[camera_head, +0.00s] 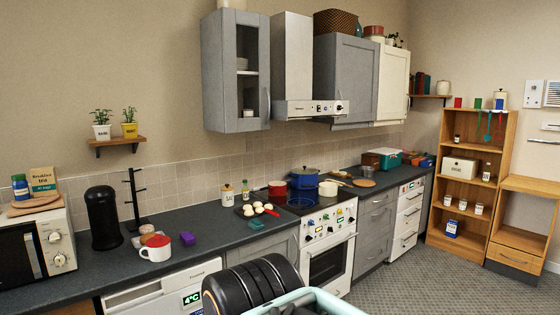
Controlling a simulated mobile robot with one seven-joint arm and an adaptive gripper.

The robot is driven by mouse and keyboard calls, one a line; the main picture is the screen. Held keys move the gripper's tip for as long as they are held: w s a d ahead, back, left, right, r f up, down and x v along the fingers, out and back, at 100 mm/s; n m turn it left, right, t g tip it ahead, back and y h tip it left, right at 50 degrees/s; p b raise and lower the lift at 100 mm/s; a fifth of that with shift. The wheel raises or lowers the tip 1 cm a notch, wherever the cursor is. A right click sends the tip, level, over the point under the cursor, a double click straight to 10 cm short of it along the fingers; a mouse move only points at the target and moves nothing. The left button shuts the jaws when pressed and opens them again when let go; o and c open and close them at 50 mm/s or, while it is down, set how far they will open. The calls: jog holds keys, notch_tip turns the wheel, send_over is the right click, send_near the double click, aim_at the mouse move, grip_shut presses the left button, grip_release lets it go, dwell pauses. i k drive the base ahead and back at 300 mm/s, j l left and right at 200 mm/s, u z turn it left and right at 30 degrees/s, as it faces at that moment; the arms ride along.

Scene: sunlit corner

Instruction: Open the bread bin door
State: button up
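A cream box (459,168) that looks like the bread bin sits on a middle shelf of the wooden shelf unit at the right. Its front faces the room and looks shut, with small dark marks on it; it is too small to make out a handle for sure. It is far from me, across the tiled floor. My gripper's fingers do not show. A black ribbed part and a pale mint part, which seem to be mine, fill the bottom middle of the picture.
The wooden shelf unit (475,129) also holds jars and a bottle; a lower wooden unit (532,227) stands to its right. A long dark counter (217,233) with an oven (329,262) runs along the left wall. The tiled floor (440,278) before the shelves is clear.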

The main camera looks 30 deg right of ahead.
aim_at(452, 167)
jog(key=z, duration=2.25)
jog(key=i, duration=6.6)
jog(key=l, duration=0.05)
